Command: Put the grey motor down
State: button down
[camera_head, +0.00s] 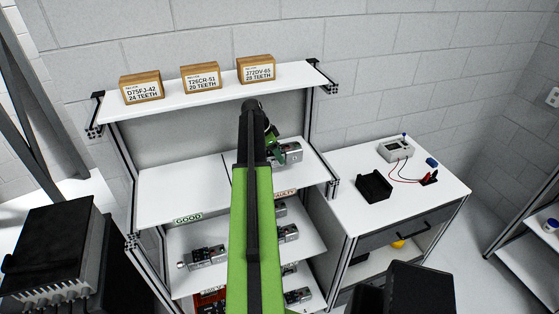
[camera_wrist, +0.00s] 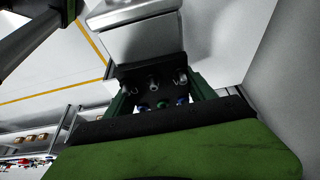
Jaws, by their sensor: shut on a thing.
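The grey motor (camera_head: 289,155) is at the right half of the white middle shelf (camera_head: 180,190), behind the label that reads FAULTY. My gripper (camera_head: 279,150) is shut on it; the raised green arm hides part of the hold. I cannot tell whether the motor rests on the shelf or hangs just above it. In the wrist view the motor (camera_wrist: 140,35) shows its silver body and black end with connectors, between the green fingers of my gripper (camera_wrist: 157,88).
The shelf's left half, labelled GOOD (camera_head: 188,218), is bare. Several motors (camera_head: 203,257) lie on the lower shelves. Labelled boxes (camera_head: 201,77) stand on the top shelf. A side table on the right holds a black tray (camera_head: 374,186) and a meter (camera_head: 396,149).

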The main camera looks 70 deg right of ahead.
jog(key=shift+f+b, duration=1.6)
jog(key=f+b, duration=0.4)
jog(key=shift+w+d, duration=0.25)
jog(key=shift+d, duration=0.15)
jog(key=shift+r, duration=0.1)
jog(key=shift+c, duration=1.6)
grip_release()
